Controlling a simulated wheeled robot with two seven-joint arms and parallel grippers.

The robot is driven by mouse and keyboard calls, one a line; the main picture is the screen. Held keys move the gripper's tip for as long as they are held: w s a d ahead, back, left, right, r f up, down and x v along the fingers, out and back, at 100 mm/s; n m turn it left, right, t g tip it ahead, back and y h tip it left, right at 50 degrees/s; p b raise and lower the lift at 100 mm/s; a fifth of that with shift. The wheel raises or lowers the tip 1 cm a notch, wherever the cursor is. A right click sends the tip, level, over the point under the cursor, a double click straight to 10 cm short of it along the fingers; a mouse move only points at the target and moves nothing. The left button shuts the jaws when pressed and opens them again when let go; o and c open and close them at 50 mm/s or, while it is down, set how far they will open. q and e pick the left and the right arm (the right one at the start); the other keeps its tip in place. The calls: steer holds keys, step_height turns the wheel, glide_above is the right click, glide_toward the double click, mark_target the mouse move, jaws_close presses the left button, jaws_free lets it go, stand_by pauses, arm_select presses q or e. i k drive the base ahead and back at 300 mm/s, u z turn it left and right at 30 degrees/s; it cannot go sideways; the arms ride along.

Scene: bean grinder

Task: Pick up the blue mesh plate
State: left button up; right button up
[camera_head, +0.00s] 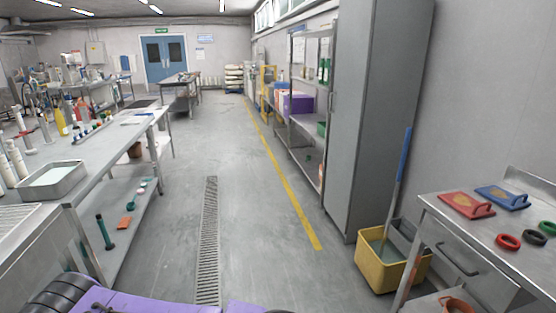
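A blue plate with a raised handle (514,202) lies flat on the metal table at the lower right. Its middle has a tan, mesh-like patch, but it is too small to tell the detail. Neither of my grippers shows in this view. Only purple and black parts of my own body show along the bottom edge.
The metal table (460,228) also holds red, black and green rings (508,242). A yellow mop bucket (372,276) stands left of it, before a tall grey cabinet (355,130). A cluttered bench (105,150) runs along the left. The middle floor (250,225) is clear.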

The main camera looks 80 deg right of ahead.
mark_target(509, 200)
steer(key=z, duration=2.6)
steer(key=i, duration=1.25)
steer(key=z, duration=2.75)
